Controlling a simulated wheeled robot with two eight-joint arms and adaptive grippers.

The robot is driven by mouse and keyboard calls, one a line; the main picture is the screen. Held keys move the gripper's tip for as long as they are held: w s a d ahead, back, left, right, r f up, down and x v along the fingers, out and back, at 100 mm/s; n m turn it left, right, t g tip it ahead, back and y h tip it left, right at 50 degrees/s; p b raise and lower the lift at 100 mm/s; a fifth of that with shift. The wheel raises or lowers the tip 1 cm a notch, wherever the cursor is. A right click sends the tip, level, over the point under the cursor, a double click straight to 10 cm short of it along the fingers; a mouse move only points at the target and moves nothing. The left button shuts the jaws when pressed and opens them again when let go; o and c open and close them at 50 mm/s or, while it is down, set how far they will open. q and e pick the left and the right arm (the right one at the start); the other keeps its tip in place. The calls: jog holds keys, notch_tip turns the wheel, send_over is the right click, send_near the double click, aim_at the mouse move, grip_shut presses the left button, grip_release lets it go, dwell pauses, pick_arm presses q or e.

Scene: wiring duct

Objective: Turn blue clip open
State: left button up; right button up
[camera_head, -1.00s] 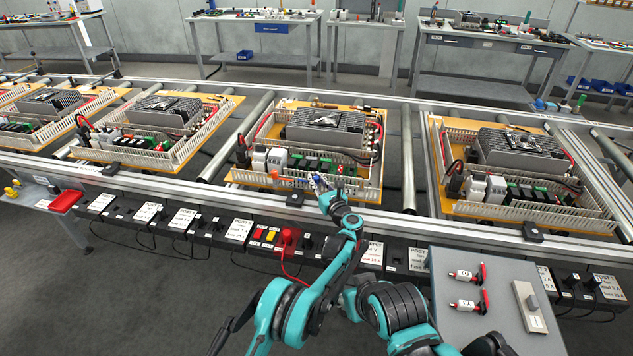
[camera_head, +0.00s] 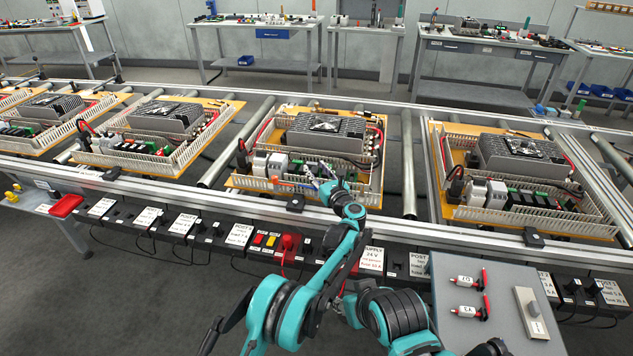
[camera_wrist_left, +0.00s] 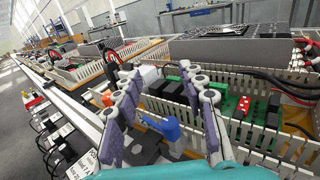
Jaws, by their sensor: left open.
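The blue clip (camera_wrist_left: 170,130) shows in the left wrist view, low in the picture between my left gripper's fingers, beside the white slotted duct wall. Its exact lever angle is hard to read. My left gripper (camera_wrist_left: 160,76) is open, with one finger to each side of the clip in the picture. I see no firm contact. In the head view my left gripper (camera_head: 319,174) is over the front edge of the middle board (camera_head: 240,180), and the clip cannot be made out there. My right gripper does not show.
White slotted duct walls (camera_wrist_left: 255,82) frame the board, with a green block and red parts (camera_wrist_left: 243,105) inside. A grey finned unit (camera_head: 327,134) stands at the back. More boards (camera_head: 545,227) lie along the conveyor. A grey control box (camera_head: 485,300) is at front right.

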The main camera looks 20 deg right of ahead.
pick_arm(q)
jog(key=shift+r, duration=1.7)
